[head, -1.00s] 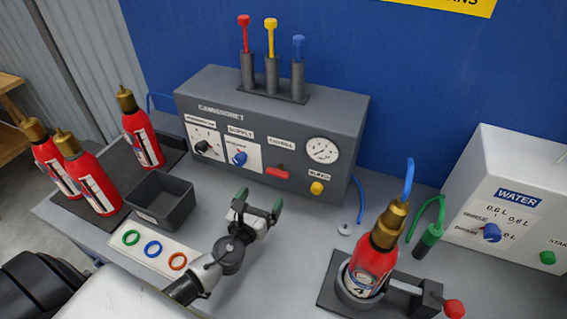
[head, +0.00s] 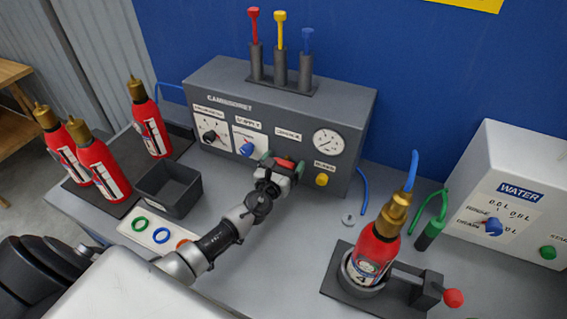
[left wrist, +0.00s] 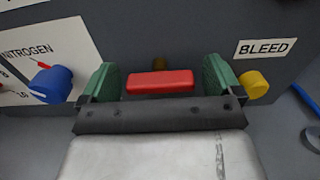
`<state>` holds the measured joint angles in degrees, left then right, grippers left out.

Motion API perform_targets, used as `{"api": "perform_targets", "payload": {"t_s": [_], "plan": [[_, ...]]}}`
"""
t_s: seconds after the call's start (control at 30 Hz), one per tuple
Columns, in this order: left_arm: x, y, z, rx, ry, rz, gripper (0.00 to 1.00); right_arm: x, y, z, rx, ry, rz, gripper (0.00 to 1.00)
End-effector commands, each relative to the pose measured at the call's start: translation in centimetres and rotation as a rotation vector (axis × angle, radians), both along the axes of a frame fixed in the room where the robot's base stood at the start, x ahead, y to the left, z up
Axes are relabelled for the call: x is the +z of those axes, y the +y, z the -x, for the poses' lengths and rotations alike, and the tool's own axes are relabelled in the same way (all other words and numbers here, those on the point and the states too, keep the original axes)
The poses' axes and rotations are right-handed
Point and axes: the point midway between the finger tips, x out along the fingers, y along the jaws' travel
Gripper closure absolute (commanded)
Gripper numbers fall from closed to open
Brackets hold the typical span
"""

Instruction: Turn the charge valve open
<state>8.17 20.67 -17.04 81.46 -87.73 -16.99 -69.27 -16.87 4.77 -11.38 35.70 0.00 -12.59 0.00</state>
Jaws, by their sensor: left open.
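The charge valve's red lever (head: 285,163) sits on the front of the grey cabinet (head: 340,105), below the charge label, and lies about level. In the left wrist view the red lever (left wrist: 160,82) shows as a horizontal bar between my green fingertips. My left gripper (head: 281,163) is open around the lever, one finger at each end; a small gap shows on both sides. In the left wrist view the left gripper (left wrist: 159,84) also shows spread. My right gripper is not in view.
A blue knob (head: 247,147) is left of the lever and a yellow bleed knob (head: 321,180) right of it. A gauge (head: 328,141) is above. A red extinguisher (head: 374,252) stands in a holder at right. A dark bin (head: 168,189) stands at left.

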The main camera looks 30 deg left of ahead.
Motion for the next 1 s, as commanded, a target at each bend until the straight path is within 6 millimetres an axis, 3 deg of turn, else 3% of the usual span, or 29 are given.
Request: {"api": "perform_targets", "payload": {"t_s": [0.1, 0.4, 0.73, 1.0], "plan": [[0.0, 0.0, 0.0, 0.0, 0.0, 0.001, 0.09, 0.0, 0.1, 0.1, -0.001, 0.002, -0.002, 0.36], [0.0, 0.0, 0.0, 0.0, -0.001, 0.001, 0.55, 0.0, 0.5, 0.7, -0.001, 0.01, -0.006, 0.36], [0.0, 0.0, 0.0, 0.001, -0.005, 0.047, 0.56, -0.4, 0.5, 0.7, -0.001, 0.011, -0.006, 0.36], [-0.2, 0.0, 0.0, 0.001, -0.014, 0.22, 0.56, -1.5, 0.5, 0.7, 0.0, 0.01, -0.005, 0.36]]}}
